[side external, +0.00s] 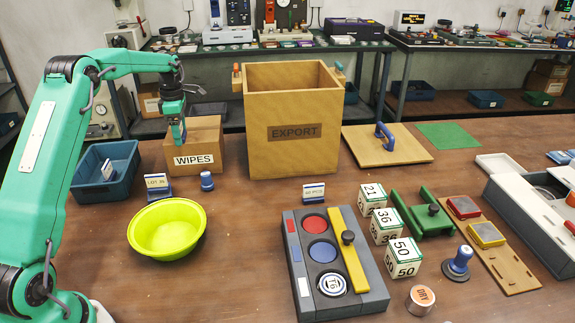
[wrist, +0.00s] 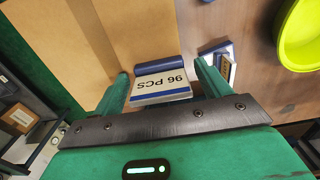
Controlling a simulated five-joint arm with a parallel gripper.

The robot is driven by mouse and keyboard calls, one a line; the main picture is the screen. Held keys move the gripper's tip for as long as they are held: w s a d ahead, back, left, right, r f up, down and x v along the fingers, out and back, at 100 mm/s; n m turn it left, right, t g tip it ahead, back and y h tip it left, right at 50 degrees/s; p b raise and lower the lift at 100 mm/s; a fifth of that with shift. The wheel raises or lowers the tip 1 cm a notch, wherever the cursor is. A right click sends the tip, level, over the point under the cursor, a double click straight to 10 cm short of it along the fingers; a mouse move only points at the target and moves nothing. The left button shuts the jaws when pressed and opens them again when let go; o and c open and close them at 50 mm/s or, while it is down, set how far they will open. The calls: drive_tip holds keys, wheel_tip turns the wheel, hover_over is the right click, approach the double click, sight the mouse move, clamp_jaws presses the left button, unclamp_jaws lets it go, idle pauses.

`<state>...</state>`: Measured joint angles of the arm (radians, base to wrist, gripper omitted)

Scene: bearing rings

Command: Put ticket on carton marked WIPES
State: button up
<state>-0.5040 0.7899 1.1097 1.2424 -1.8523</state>
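The brown carton marked WIPES (side external: 207,136) stands left of centre on the table. Its tan top (wrist: 140,32) shows beside the fingers in the wrist view. My gripper (side external: 179,135) points down over the carton's left front part. In the wrist view my gripper (wrist: 161,72) has one green finger at each side of a blue-and-white ticket reading 96 PCS (wrist: 165,88). The fingers look closed on its side edges. The ticket lies close to the carton's top edge in that view. I cannot tell whether it touches the carton. The side view does not clearly show this ticket.
A LOT ticket (side external: 158,188) and a lime bowl (side external: 167,230) are in front of the carton. Another PCS ticket (side external: 313,193) stands farther right. A blue bin (side external: 90,190) is on the left. The tall EXPORT box (side external: 292,155) stands close on the carton's right.

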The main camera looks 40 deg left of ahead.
sight(182, 135)
drive_tip(key=shift+r, duration=0.1)
wheel_tip(182, 135, up, 12)
drive_tip(key=shift+f, duration=0.1)
drive_tip(key=shift+r, duration=0.2)
idle(0.6)
idle(0.5)
drive_tip(key=s+d+r+m+t, duration=0.1)
drive_tip(key=s+d+r+m, duration=0.3)
drive_tip(key=s+d+m, duration=0.4)
drive_tip(key=s+d+r+m+t, duration=0.2)
drive_tip(key=s+d+r+m, duration=0.3)
drive_tip(key=d, duration=0.5)
drive_tip(key=s+d+f+m+t, duration=0.1)
drive_tip(key=s+d+f+m, duration=0.3)
drive_tip(key=s+m, duration=0.3)
drive_tip(key=s+d+f+m+t, duration=0.1)
drive_tip(key=s+d+f+m, duration=0.4)
drive_tip(key=s, duration=0.4)
drive_tip(key=shift+s+d+m+t, duration=0.3)
drive_tip(key=shift+d+m, duration=0.5)
drive_tip(key=shift+m, duration=0.2)
